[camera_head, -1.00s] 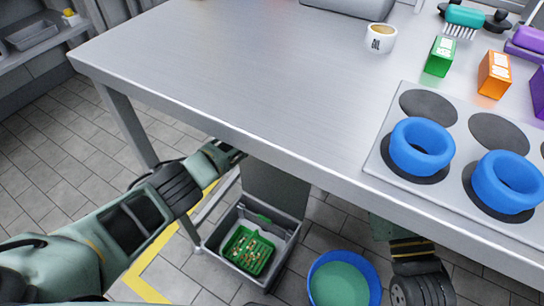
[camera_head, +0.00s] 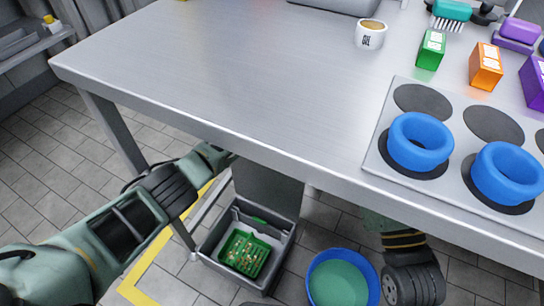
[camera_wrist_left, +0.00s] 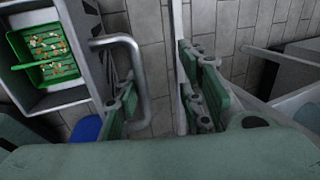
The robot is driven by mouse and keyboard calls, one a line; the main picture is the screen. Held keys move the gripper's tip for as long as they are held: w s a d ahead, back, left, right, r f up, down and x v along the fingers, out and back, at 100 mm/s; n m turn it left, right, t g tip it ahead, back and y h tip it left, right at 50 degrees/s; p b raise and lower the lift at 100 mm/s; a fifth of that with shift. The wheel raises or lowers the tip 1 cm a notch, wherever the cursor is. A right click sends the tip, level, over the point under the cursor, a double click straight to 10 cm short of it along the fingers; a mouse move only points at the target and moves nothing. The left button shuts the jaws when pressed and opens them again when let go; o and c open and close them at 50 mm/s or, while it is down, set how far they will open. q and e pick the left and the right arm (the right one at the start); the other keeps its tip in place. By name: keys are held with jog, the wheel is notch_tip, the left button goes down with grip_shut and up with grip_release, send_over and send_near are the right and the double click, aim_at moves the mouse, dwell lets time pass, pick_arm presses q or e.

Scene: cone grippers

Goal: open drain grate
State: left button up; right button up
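The drain box (camera_head: 205,248) stands on the floor under the table. Its grey lid panel (camera_head: 265,190) stands upright at the back of the box. A green basket (camera_head: 240,252) with small food bits sits inside; it also shows in the left wrist view (camera_wrist_left: 50,46). A bent grey handle (camera_wrist_left: 138,65) sticks out beside the box's panel. My left gripper (camera_wrist_left: 162,103) is open, with the handle between its fingers, close to the left one. In the head view, the table edge hides its fingertips. My right arm hangs at the lower right; its gripper is out of view.
The metal table (camera_head: 220,75) overhangs the box and my left gripper. A blue bucket (camera_head: 372,268) stands right of the box. A thin upright metal bar (camera_wrist_left: 177,50) runs near my right-hand finger pads. Blue rings (camera_head: 420,140) and small boxes lie on the table.

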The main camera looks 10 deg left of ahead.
pick_arm(q)
jog(key=o, duration=0.5)
jog(key=shift+w+d+f, duration=0.1)
jog(key=shift+f, duration=0.6)
pick_arm(e)
jog(key=shift+w+f, duration=0.1)
jog(key=shift+f, duration=0.15)
pick_arm(q)
jog(key=shift+w+f, duration=0.1)
jog(key=shift+f, duration=0.1)
jog(key=c, duration=0.4)
jog(key=shift+w+f, duration=0.15)
jog(key=shift+c, duration=0.5)
jog(key=v, duration=1)
jog(key=shift+w+d+r, duration=0.1)
jog(key=shift+r, duration=0.3)
jog(key=shift+s+r, duration=0.45)
jog(key=shift+r, duration=0.25)
pick_arm(e)
jog(key=shift+w, duration=0.3)
